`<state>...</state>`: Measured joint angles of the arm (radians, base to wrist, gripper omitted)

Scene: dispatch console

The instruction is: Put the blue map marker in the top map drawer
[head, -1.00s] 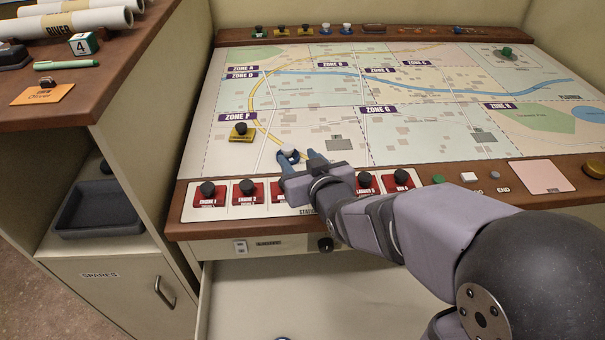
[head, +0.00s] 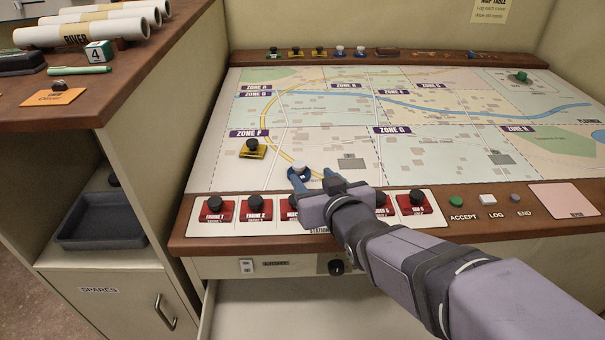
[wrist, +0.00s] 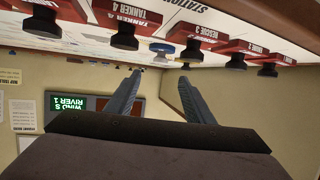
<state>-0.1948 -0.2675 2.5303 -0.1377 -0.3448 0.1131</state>
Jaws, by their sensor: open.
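The blue map marker (head: 301,171), with a white knob on a blue base, stands on the map below Zone F. It also shows in the upside-down wrist view (wrist: 162,47), just past the fingertips and between their lines. My gripper (head: 311,175) is open, with its two blue-grey fingers low over the front of the map at the marker. I cannot tell whether a finger touches it. The gripper hides part of the red marker row. The top map drawer (head: 290,310) is pulled out below the console front; its visible floor is bare.
Red markers (head: 215,204) line the console's front edge. A yellow marker (head: 252,149) stands at Zone F. Two more white-knobbed blue markers (head: 340,51) stand on the back rail. A side cabinet (head: 105,290) with a dark tray (head: 100,220) is at left.

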